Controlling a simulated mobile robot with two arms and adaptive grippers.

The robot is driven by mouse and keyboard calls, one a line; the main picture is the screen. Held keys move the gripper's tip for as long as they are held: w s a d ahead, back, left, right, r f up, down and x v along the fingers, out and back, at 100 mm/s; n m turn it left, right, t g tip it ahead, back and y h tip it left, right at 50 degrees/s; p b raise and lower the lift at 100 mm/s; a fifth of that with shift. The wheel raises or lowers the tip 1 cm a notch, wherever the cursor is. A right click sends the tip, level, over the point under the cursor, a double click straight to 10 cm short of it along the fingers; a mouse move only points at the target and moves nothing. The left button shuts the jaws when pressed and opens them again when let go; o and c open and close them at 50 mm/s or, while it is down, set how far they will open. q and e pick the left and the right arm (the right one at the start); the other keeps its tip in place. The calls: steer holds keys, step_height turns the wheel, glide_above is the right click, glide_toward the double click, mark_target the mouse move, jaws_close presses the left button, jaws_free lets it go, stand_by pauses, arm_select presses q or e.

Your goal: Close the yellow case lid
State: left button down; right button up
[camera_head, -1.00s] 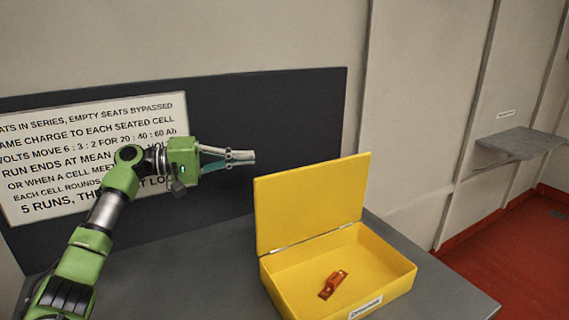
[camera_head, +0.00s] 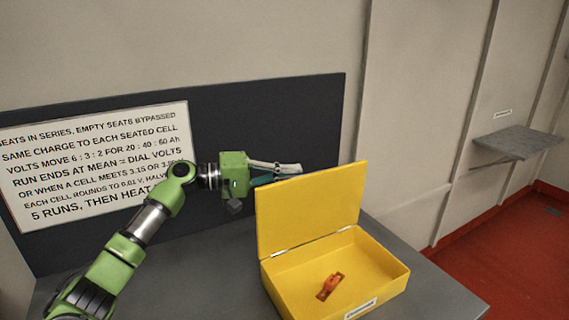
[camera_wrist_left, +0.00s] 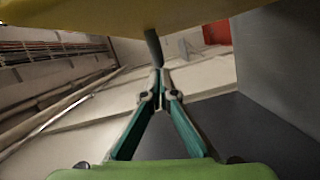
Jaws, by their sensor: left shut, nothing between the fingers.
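The yellow case (camera_head: 345,270) stands on the grey table with its lid (camera_head: 310,210) raised upright on the far side. A small orange-red object (camera_head: 330,286) lies inside the case. My left gripper (camera_head: 297,169) is shut and empty, just behind and above the top edge of the lid, pointing right. In the left wrist view the gripper's fingertips (camera_wrist_left: 158,72) meet, and a yellow surface that looks like the lid (camera_wrist_left: 60,15) crosses the top. I cannot tell whether the gripper touches the lid. My right gripper is not in view.
A dark panel (camera_head: 270,115) with a white text sign (camera_head: 95,165) stands behind the table (camera_head: 215,265). A grey wall shelf (camera_head: 515,143) is at the right, above a red floor (camera_head: 500,230). The table is bare left of the case.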

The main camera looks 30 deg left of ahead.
arm_select(q)
steer(key=shift+d, duration=0.15)
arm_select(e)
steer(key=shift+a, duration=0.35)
